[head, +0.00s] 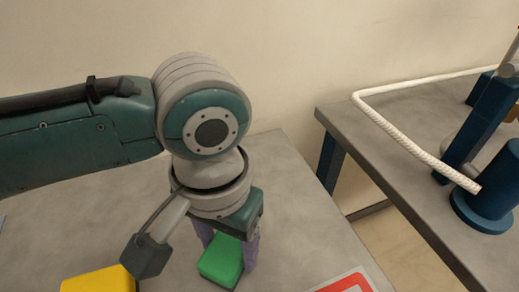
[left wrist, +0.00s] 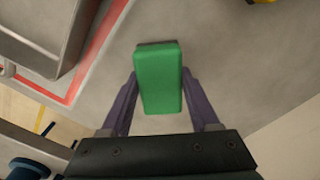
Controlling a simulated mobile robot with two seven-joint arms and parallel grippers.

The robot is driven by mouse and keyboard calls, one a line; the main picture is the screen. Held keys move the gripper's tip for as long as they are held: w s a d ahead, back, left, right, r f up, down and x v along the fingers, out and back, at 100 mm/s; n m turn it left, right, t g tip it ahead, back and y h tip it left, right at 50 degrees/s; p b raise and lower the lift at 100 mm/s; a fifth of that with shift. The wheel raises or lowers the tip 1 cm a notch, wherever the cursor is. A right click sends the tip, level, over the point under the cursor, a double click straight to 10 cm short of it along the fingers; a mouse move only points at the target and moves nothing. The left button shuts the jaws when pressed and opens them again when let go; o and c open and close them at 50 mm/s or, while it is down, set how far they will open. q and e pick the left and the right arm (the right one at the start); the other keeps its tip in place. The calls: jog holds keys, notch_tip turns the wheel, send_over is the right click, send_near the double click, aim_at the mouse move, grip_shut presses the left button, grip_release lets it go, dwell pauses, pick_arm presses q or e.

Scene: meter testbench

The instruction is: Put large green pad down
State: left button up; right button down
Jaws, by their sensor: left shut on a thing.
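The large green pad (head: 220,262) is between the purple fingers of my left gripper (head: 229,252), low over the grey table (head: 300,215). In the left wrist view the green pad (left wrist: 159,80) shows as a long block, with one finger of my left gripper (left wrist: 160,82) along each side. The gripper is shut on the pad. A dark strip shows along the pad's far edge. I cannot tell whether its underside touches the table. My right gripper is in neither view.
A yellow block (head: 98,280) lies left of the pad. A red-bordered area (head: 348,284) is at the table's front right; a grey metal tray (left wrist: 35,30) sits within it. Beyond a gap, a second table (head: 420,125) holds a blue cylinder (head: 493,190) and white hose (head: 395,135).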

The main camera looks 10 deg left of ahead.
pick_arm(q)
jog(key=shift+f, duration=0.25)
jog(key=shift+f, duration=0.15)
jog(key=o, duration=1.3)
